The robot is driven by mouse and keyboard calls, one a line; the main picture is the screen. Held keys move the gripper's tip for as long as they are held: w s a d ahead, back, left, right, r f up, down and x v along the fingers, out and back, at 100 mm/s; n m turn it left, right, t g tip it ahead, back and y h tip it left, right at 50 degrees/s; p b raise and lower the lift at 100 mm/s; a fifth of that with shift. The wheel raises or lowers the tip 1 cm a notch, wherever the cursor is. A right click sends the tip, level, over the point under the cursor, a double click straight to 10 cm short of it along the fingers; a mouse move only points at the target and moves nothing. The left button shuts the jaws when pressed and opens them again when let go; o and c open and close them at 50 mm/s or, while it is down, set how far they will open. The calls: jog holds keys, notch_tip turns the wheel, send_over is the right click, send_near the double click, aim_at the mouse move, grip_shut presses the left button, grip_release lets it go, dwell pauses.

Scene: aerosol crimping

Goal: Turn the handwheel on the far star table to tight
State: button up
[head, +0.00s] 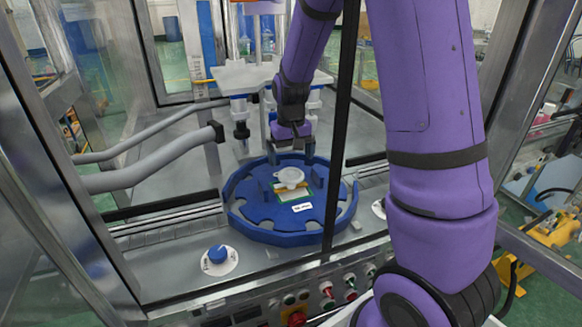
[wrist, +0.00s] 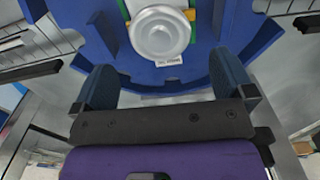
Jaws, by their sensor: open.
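The blue star table (head: 250,225) has a notched rim and a white label. A pale round handwheel (head: 290,177) sits near its middle, over a green and yellow piece. In the wrist view the silver-grey handwheel (wrist: 160,34) lies just beyond the fingertips, roughly centred between them. My gripper (head: 291,148) is above the far part of the star table, reaching down from behind. In the wrist view its two dark blue fingers (wrist: 163,68) are wide apart with nothing between them. No contact with the handwheel shows. The handwheel's tightness cannot be told.
A blue knob on a white dial (head: 217,254) is at the front left of the deck. Grey curved pipes (head: 150,165) come in from the left. A dark vertical post (head: 343,120) crosses in front of the table. White machine parts (head: 245,76) stand behind my gripper.

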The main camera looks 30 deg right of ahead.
aim_at(291, 174)
jog(key=shift+r, duration=2.7)
